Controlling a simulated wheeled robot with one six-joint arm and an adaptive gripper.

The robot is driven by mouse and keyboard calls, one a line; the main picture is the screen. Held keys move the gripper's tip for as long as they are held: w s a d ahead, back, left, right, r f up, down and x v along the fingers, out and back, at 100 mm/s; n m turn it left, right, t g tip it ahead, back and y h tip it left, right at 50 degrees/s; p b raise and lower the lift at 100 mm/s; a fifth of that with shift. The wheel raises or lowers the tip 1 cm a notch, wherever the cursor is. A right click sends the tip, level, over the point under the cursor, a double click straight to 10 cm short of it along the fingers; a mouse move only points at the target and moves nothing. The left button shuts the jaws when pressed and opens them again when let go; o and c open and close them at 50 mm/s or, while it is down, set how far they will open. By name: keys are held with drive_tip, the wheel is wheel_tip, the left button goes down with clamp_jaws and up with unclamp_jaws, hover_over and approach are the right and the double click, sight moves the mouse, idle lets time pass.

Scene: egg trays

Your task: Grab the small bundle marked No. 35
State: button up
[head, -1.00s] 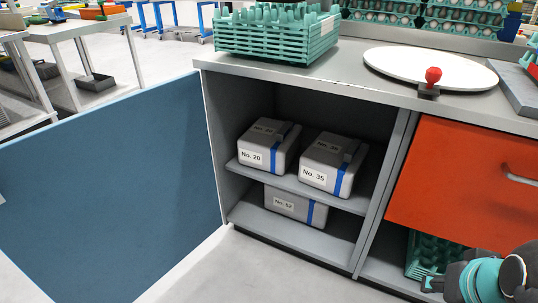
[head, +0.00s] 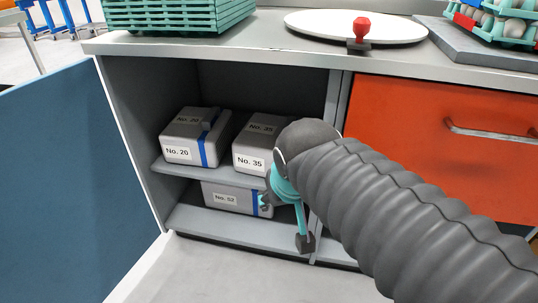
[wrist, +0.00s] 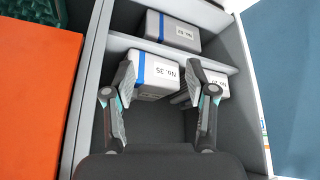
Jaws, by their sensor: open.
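The bundle marked No. 35 (head: 249,160) is a grey box with a white label on the cabinet's upper shelf. In the head view my arm hides its right part. In the wrist view the No. 35 bundle (wrist: 158,73) appears upside down with a blue strap, beyond and between my fingers. My gripper (head: 284,222) is in front of the cabinet opening, right of and below the bundle in the head view. In the wrist view my gripper (wrist: 160,70) is open and empty, its fingers spread apart; I cannot tell the exact gap to the box.
The No. 20 bundle (head: 183,152) stands left of No. 35 on the same shelf (head: 170,172). The No. 52 bundle (head: 226,198) sits below. A blue door (head: 60,170) stands open at left. A cabinet divider (head: 335,105) and orange drawer (head: 430,120) are at right.

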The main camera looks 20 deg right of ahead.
drive_tip(key=w+d+r+m+h, duration=0.1)
drive_tip(key=w+d+m+h, duration=0.45)
drive_tip(key=w, duration=0.95)
drive_tip(key=t, duration=0.1)
approach(288, 124)
drive_tip(key=shift+w+d+f+m+y, duration=0.1)
drive_tip(key=shift+d+f+m+y, duration=0.2)
drive_tip(key=shift+d, duration=0.2)
drive_tip(key=shift+w+d+f+m+y, duration=0.1)
drive_tip(key=shift+d+f+m+y, duration=0.05)
drive_tip(key=shift+d+f, duration=0.35)
drive_tip(key=shift+w+d+f, duration=0.2)
drive_tip(key=shift+w+d, duration=0.1)
drive_tip(key=shift+w, duration=0.15)
drive_tip(key=x, duration=0.7)
drive_tip(key=shift+w+a+f, duration=0.15)
drive_tip(key=shift+a, duration=0.05)
drive_tip(key=shift+c, duration=0.2)
clamp_jaws()
